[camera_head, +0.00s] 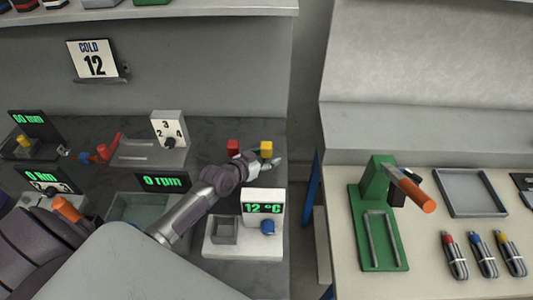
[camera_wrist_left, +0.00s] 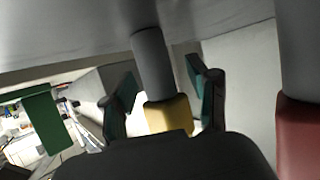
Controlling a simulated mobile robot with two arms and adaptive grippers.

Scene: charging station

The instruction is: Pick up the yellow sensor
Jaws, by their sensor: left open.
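The yellow sensor (camera_head: 266,147) stands on the dark table near its right edge in the head view. In the left wrist view the yellow sensor (camera_wrist_left: 170,116) has a grey cylindrical part and lies between the two fingers. My left gripper (camera_head: 268,160) is right at the sensor. In the left wrist view the fingers of my left gripper (camera_wrist_left: 163,100) are spread on either side of it, with gaps visible. The sensor's near end is hidden behind the gripper body. My right gripper is not in view.
A red sensor (camera_head: 233,146) stands just left of the yellow one; it also shows in the left wrist view (camera_wrist_left: 299,135). A white 12 °C unit (camera_head: 243,250) stands nearer. Right of a gap, another table holds a green press (camera_head: 366,228), a grey tray (camera_head: 442,196) and several cables.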

